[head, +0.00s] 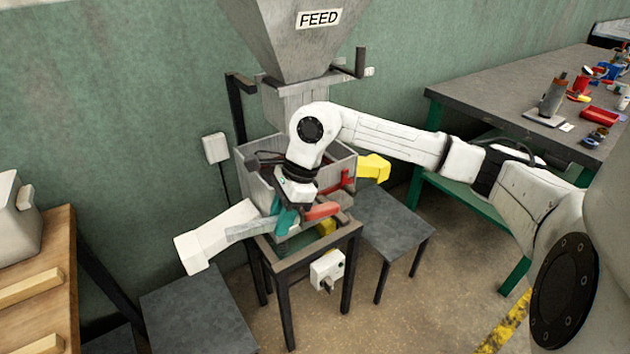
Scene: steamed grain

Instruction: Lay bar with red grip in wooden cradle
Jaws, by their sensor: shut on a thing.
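My gripper (285,222), with teal fingers, points down in front of the feed machine. It is shut on the bar with red grip. The bar's grey metal part (246,230) reaches left from the fingers, and its red grip (322,211) sticks out to the right. The fingers hide the middle of the bar. Two pale wooden rails, which look like the wooden cradle (34,288), lie on the wooden bench at the far left, apart from the bar. The left picture edge cuts them off.
The machine's grey box (338,165) stands under the FEED hopper (290,40). A white chute (212,238) juts left and a yellow one (374,168) right. Dark low tables (198,315) flank the stand. A grey container (18,215) stands on the wooden bench (62,238).

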